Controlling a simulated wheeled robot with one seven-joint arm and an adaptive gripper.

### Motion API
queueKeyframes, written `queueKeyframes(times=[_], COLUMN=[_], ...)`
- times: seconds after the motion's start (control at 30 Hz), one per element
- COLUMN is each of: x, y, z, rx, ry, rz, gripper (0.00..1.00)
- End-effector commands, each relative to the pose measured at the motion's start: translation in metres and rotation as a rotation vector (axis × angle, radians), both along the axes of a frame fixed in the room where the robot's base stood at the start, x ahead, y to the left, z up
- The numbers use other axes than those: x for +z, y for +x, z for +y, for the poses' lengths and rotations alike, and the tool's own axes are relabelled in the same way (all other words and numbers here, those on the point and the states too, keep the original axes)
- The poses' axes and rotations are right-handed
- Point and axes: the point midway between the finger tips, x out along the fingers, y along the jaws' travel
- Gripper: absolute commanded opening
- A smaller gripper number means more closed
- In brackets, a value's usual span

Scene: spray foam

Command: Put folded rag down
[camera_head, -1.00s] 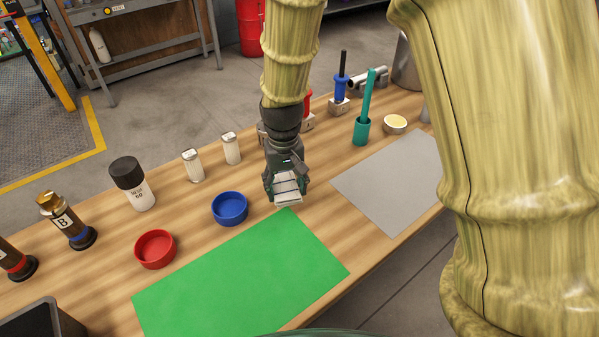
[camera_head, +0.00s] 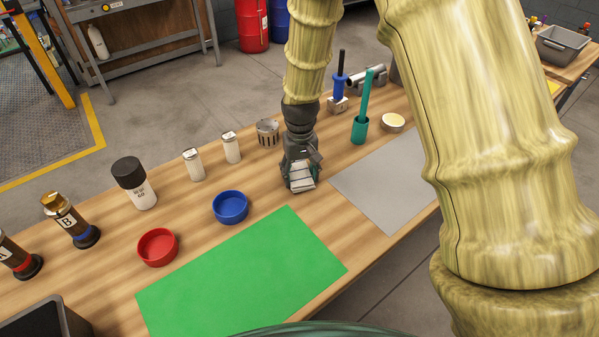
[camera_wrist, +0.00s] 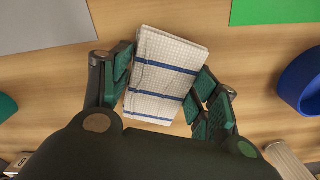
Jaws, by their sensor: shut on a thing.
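The folded rag is white with a fine grid and blue stripes. It fills the space between the green-padded fingers of my gripper (camera_wrist: 165,88) in the wrist view, where the rag (camera_wrist: 167,75) shows clearly. In the head view my gripper (camera_head: 301,182) is over the wooden table between the green mat (camera_head: 240,275) and the grey mat (camera_head: 385,190), with the rag (camera_head: 302,177) at its tip. My gripper is shut on the rag. I cannot tell whether the rag touches the table.
A blue bowl (camera_head: 231,207) and a red bowl (camera_head: 157,247) stand left of my gripper. A slotted metal cup (camera_head: 267,133) is just behind it. Bare wood surrounds the rag.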

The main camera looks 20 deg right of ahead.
Motion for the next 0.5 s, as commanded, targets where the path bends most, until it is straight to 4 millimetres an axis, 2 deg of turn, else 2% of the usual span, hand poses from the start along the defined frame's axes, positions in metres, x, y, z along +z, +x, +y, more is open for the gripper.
queueKeyframes(times=[0.4,0.43,0.5], x=[-0.0051,-0.0046,-0.0045], y=[0.0001,0.0002,0.0002], z=[-0.0001,0.0,0.0], rx=[0.0,0.0,0.0], ry=[0.0,0.0,0.0], rz=[-0.001,-0.001,-0.001], gripper=[0.38,0.66,0.78])
